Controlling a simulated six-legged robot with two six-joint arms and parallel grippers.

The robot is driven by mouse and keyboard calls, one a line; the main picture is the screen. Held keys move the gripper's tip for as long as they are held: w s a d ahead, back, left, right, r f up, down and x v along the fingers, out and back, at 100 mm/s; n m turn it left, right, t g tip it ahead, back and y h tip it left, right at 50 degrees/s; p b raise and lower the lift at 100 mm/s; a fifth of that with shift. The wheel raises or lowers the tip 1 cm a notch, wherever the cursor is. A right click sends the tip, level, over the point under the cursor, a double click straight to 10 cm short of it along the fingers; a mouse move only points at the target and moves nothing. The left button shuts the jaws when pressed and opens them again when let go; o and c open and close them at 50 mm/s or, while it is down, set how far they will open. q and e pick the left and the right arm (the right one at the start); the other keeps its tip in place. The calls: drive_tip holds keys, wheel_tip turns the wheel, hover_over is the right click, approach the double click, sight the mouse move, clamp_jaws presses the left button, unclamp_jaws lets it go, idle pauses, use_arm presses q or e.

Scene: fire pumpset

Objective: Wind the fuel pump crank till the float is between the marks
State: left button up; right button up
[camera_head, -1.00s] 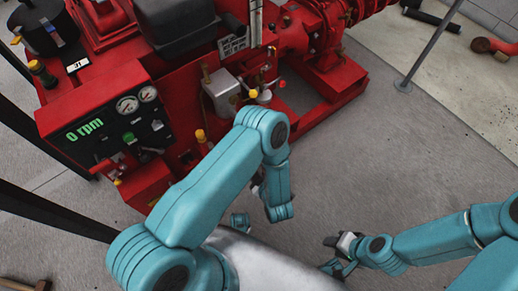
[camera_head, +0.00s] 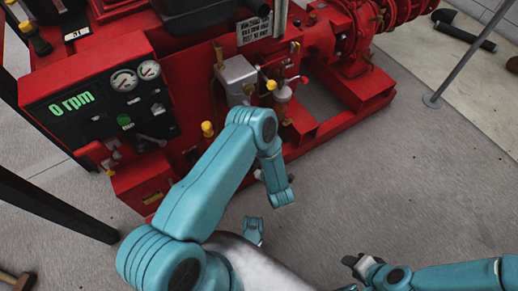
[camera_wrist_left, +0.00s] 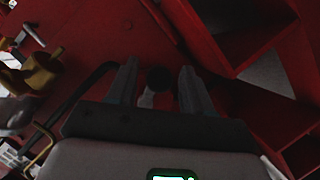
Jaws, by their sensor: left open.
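The red pumpset carries a grey box (camera_head: 237,78) with brass and yellow-capped fittings, and a small cup-like fitting (camera_head: 282,92) beside it. I cannot make out the crank, float or marks for certain. My left arm reaches toward the red base, its gripper mostly hidden behind its forearm in the head view. In the left wrist view my left gripper (camera_wrist_left: 160,92) is open, facing the red frame. A dark round knob (camera_wrist_left: 159,78) on a pale stem appears between its fingers, with no clear contact. My right gripper (camera_head: 355,266) is low at the right, away from the pumpset; its opening is unclear.
A control panel (camera_head: 105,95) reading 0 rpm is at the left. Brass fittings (camera_wrist_left: 42,74) lie left of the fingers in the wrist view; red frame edges (camera_wrist_left: 240,35) lie to the right. A thin grey pole (camera_head: 455,55) stands at the right. The floor between is clear.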

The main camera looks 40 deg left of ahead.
use_arm(q)
drive_tip(key=shift+b+x, duration=0.35)
drive_tip(key=shift+x, duration=1.1)
use_arm(e)
drive_tip(key=shift+w+d+f, duration=0.1)
drive_tip(key=shift+w+f, duration=0.35)
drive_tip(key=shift+f, duration=0.1)
use_arm(q)
clamp_jaws()
drive_tip(key=shift+s, duration=0.1)
use_arm(e)
drive_tip(key=shift+r, duration=0.1)
